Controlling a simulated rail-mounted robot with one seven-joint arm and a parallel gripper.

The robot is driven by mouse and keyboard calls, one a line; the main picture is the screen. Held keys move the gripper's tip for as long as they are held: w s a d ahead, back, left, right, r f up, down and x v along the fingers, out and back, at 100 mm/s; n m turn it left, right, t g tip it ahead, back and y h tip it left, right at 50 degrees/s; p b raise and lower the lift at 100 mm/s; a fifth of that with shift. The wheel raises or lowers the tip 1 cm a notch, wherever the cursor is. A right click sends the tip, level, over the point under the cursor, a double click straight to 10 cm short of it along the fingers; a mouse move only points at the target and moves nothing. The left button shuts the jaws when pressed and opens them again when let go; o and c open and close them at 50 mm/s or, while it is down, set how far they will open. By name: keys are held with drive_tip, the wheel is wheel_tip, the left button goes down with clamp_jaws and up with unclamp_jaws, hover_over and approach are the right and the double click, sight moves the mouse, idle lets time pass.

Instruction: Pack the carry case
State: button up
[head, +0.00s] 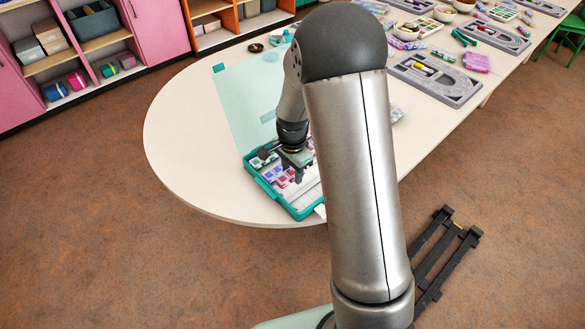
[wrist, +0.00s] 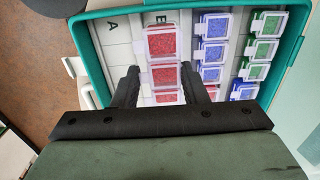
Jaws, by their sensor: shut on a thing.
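The carry case (head: 291,207) lies open on the near left part of the table, its pale lid (head: 238,95) folded back. Its teal rim (wrist: 84,48) frames the wrist view. Inside are small clear-lidded boxes of beads in columns: red (wrist: 160,42), blue (wrist: 212,50) and green (wrist: 262,49). A lettered column at the left, marked A (wrist: 112,25), looks empty. My gripper (wrist: 161,76) points down into the case, also seen in the head view (head: 298,175). It is shut on a red bead box (wrist: 165,74) in line with the red column. Whether that box touches the case floor is unclear.
Grey bead boards (head: 434,80) with bowls and loose pieces fill the right part of the table. A pink box (head: 476,62) stands near them. The table's rounded left end (head: 175,130) is bare. My arm hides part of the case's right side.

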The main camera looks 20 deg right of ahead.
drive_tip(key=shift+f+b, duration=1.3)
drive_tip(key=shift+f, duration=0.95)
drive_tip(key=o, duration=1.1)
drive_tip(key=shift+r+p, duration=2.45)
drive_tip(key=shift+r, duration=1.35)
